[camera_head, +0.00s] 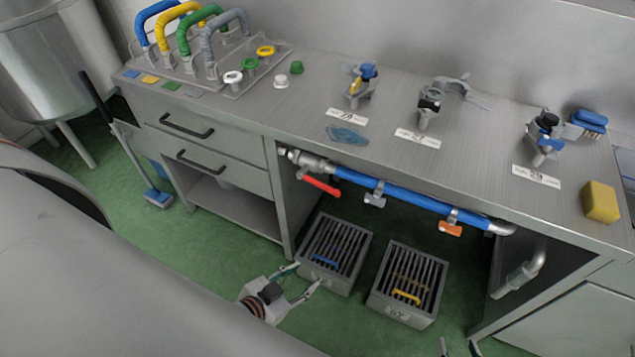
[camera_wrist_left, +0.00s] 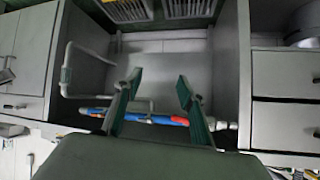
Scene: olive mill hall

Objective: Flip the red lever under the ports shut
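The red lever (camera_head: 322,185) sits on a metal valve at the left end of the blue pipe (camera_head: 410,201), below the bench's front edge. In the left wrist view a red piece, apparently this lever (camera_wrist_left: 180,120), shows beside the right finger. The ports (camera_head: 354,95) stand on the bench top above. My left gripper (camera_head: 305,279) is open and empty, low in front of the bench, apart from the lever. What look like my right gripper's fingertips (camera_head: 458,347) show at the bottom edge, spread and empty.
A grey lever (camera_head: 375,195) and an orange lever (camera_head: 451,229) hang on the same pipe. Two slatted crates (camera_head: 341,234) (camera_head: 378,296) stand on the floor below. Drawers (camera_head: 205,146) flank the pipe on the left, and a grey elbow pipe (camera_head: 527,270) on the right.

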